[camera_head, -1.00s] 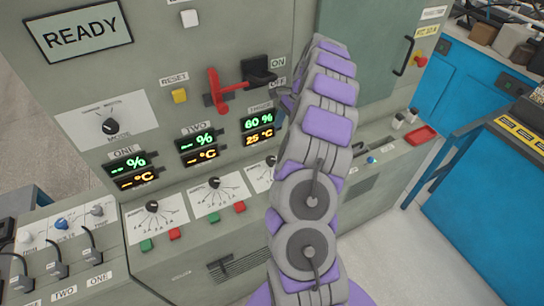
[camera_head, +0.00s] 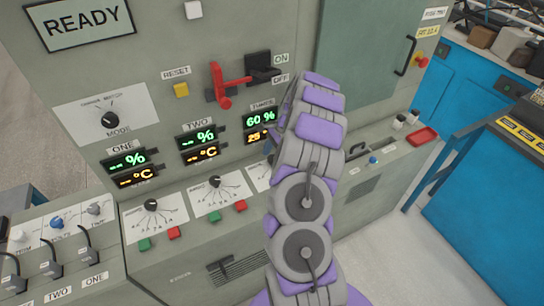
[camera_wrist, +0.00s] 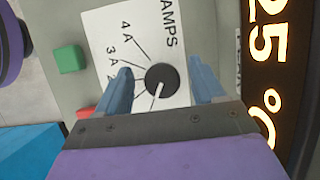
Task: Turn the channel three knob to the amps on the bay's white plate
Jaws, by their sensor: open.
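The channel three knob (camera_wrist: 162,78) is round and black, on a white dial marked AMPS (camera_wrist: 115,30) in the wrist view. 4A and 3A are readable there, and a 2 is partly hidden. Its white pointer line slants toward my gripper's base, past the 2 mark. My gripper (camera_wrist: 163,84) is open, one finger on each side of the knob, with gaps visible. In the head view my arm hides the knob and most of its dial (camera_head: 258,176). A small white plate (camera_head: 436,13) is at the bay's upper right, its text too small to read surely.
A yellow plate (camera_head: 428,31) sits below the white one. A green button (camera_wrist: 68,58) and a red button (camera_wrist: 84,112) are near the dial. The red lever (camera_head: 222,88) is above. Channel one (camera_head: 151,205) and channel two (camera_head: 214,182) knobs are left of my arm.

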